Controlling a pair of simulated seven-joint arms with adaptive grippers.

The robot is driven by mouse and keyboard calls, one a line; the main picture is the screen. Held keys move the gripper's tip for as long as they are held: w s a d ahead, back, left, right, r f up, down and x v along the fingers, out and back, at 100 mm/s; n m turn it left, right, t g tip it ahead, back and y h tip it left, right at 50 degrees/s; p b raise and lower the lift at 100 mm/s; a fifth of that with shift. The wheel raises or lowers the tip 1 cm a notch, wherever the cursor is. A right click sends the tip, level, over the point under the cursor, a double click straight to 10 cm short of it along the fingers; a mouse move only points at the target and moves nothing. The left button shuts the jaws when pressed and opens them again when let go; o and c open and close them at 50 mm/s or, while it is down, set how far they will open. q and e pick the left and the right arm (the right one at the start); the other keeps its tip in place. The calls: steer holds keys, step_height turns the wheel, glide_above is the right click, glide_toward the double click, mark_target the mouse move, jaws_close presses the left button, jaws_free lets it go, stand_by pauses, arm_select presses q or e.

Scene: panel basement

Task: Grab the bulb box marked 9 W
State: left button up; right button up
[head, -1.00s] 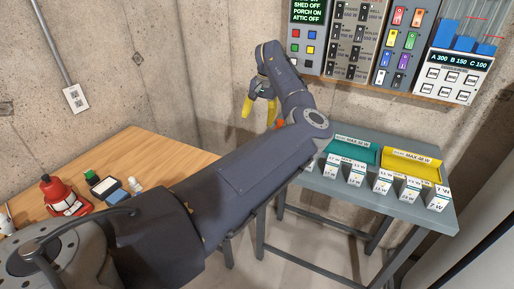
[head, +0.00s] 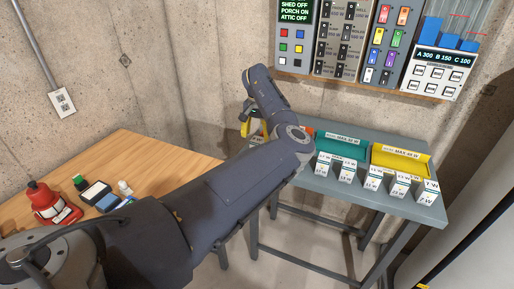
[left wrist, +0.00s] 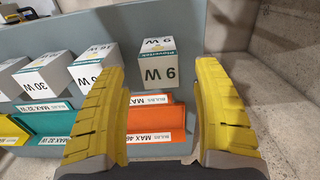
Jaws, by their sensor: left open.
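The bulb box marked 9 W (left wrist: 159,62) is a small white box with a teal band. In the left wrist view it stands on the grey table (left wrist: 135,27), between and beyond the two yellow fingers of my left gripper (left wrist: 157,78). The fingers are wide apart, with nothing held between them. In the head view my left gripper (head: 255,127) is low over the left end of the table, partly hidden by its own arm. My right gripper is not in view.
Other white bulb boxes stand beside it, including a close one (left wrist: 92,70) and one marked 30 W (left wrist: 42,72). An orange bin (left wrist: 152,118), a teal bin (head: 341,146) and a yellow bin (head: 402,159) share the table. A wooden bench (head: 150,160) is at left.

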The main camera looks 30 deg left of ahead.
arm_select(q)
steer(key=shift+f, duration=3.2)
steer(key=c, duration=1.3)
